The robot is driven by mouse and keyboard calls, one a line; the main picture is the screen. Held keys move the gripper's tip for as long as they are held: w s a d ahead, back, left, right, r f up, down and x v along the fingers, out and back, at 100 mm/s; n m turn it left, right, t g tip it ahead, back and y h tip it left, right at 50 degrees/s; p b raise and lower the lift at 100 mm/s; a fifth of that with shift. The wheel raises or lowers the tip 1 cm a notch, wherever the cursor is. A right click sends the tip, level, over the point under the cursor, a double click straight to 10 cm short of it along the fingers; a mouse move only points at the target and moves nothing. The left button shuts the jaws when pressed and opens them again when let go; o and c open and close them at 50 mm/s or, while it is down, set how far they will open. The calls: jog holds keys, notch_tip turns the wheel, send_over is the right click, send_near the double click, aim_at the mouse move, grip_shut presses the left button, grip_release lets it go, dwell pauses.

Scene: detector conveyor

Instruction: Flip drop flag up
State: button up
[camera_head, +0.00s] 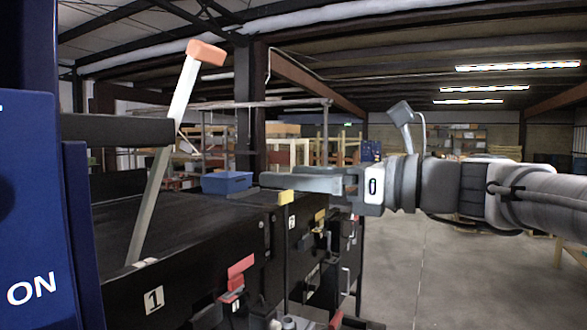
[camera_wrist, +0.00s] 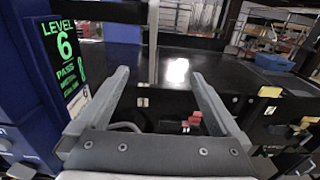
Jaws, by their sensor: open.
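A pale flat bar with an orange end (camera_head: 183,98), which looks like the drop flag, stands up from the near edge of the black conveyor (camera_head: 190,225), leaning right at its top. In the wrist view its pale bar (camera_wrist: 153,45) rises upright beyond my fingers, with its top cut off. My gripper (camera_head: 268,181) is open and empty, to the right of the bar and apart from it, with its fingers pointing left. In the wrist view the gripper (camera_wrist: 160,76) has its fingers wide apart, and the bar shows between them in the picture.
A blue bin (camera_head: 227,182) sits farther along the conveyor line. Red handles (camera_head: 239,272) stick out from the front panel, by a "1" label (camera_head: 153,299). A blue cabinet (camera_head: 30,200) stands close at left; a "LEVEL 6 PASS" screen (camera_wrist: 65,55) shows there. Floor (camera_head: 430,270) at right is clear.

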jog(key=p+x, duration=0.1)
jog(key=x, duration=1.2)
grip_shut()
dwell(0.4)
jog(key=c, duration=1.6)
grip_release()
grip_release()
